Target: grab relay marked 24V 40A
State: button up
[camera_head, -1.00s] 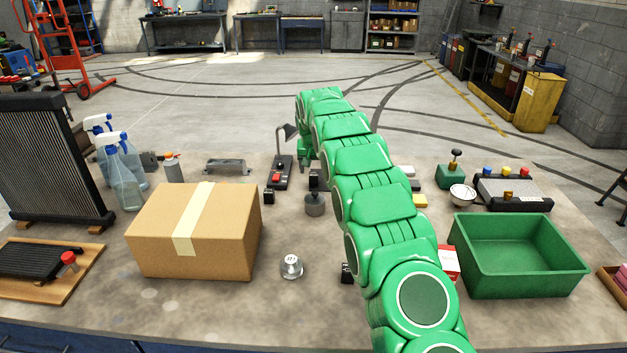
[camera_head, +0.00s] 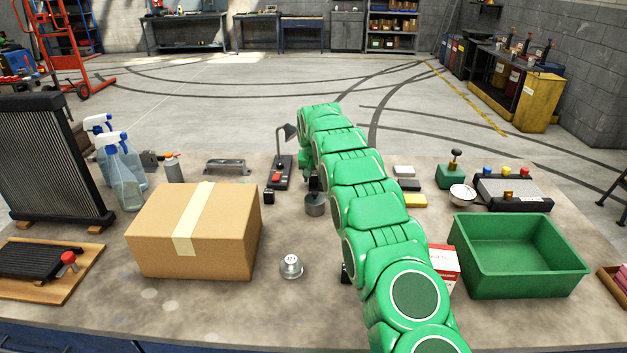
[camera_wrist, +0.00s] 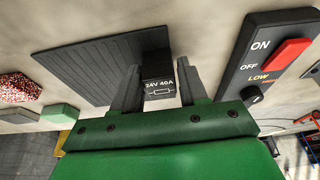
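The relay marked 24V 40A (camera_wrist: 158,80) is a small black block with white print, seen in the wrist view. It stands between the two fingers of my gripper (camera_wrist: 160,67), which are open, one on each side. Narrow gaps show between the relay and the fingers, so it does not look clamped. In the head view my green arm hides most of the gripper; a dark shape beneath its end is too small to tell as finger or relay.
A lamp base with a red switch (camera_wrist: 292,52) lies close on the right in the wrist view; a black ribbed plate (camera_wrist: 95,60) is left. A cardboard box (camera_head: 190,245) and green bin (camera_head: 520,275) flank the arm.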

aim_at(314, 173)
jog(key=c, duration=0.6)
jog(key=shift+r, duration=1.55)
jog(key=shift+s+d+r, duration=0.15)
jog(key=shift+s+r, duration=0.6)
jog(key=shift+r, duration=0.2)
jog(key=shift+s+d+r, duration=0.4)
jog(key=shift+s+r, duration=0.95)
jog(key=shift+s, duration=0.7)
jog(key=shift+s+d+r, duration=0.4)
jog(key=shift+s+r, duration=0.9)
jog(key=shift+s, duration=0.7)
jog(key=shift+s+d+r, duration=0.4)
jog(key=shift+s+r, duration=0.95)
jog(key=shift+s, duration=0.7)
